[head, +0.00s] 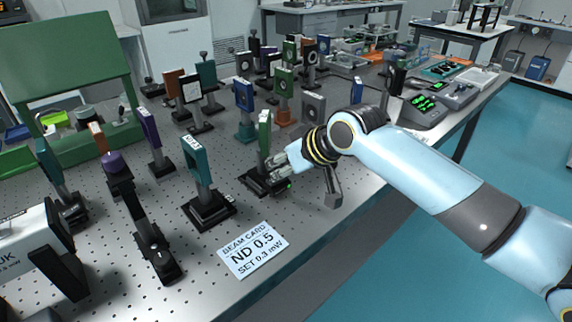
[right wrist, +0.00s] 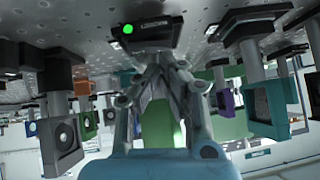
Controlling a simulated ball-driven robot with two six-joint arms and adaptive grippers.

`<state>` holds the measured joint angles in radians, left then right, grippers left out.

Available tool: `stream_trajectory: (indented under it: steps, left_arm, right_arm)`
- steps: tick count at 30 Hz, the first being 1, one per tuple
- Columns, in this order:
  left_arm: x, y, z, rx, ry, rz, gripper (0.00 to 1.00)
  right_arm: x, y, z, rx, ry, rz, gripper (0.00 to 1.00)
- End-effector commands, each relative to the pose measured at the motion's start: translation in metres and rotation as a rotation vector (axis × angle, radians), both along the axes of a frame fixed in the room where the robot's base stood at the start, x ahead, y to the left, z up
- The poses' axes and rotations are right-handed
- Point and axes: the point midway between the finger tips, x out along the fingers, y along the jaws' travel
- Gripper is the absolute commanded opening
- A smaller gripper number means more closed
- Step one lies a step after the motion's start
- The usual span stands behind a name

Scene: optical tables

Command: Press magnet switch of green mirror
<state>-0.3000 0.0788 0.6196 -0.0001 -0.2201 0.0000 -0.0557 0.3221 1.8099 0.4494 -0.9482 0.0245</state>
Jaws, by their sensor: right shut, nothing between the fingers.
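The green mirror (head: 264,132) stands upright on a dark magnetic base (head: 256,183) near the table's front edge, seen nearly edge-on. A small green light shows at the base's right end. My right gripper (head: 275,168) is shut and empty, its fingertips close beside the base and post; I cannot tell whether they touch. In the right wrist view, which is upside down, the base (right wrist: 150,34) with its lit green spot (right wrist: 127,29) lies just beyond the fingertips (right wrist: 165,62). The green mirror (right wrist: 160,124) shows partly hidden behind the fingers. My left gripper is not in view.
A teal-framed optic (head: 196,160) stands left of the green mirror. A white beam card (head: 252,249) lies in front. Several other mounts crowd behind, including a blue one (head: 244,95). The optical table's (head: 330,235) front edge is bare.

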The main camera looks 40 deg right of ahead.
Motion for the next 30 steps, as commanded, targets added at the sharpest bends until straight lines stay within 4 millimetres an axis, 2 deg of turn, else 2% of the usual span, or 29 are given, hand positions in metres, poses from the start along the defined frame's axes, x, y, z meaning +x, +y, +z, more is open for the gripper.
stream_trajectory:
  steps: [9,13,21,30]
  left_arm:
    - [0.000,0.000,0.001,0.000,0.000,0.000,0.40]
    - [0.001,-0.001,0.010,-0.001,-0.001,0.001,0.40]
    - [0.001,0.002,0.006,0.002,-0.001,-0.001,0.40]
    - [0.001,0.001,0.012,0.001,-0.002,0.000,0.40]
  right_arm:
    - [0.000,0.000,-0.001,-0.003,0.000,0.000,0.00]
    - [0.000,0.001,-0.004,-0.059,-0.004,-0.003,0.00]
    - [0.001,-0.002,-0.005,-0.058,-0.005,-0.002,0.00]
    - [0.001,-0.014,-0.003,-0.059,-0.004,-0.001,0.00]
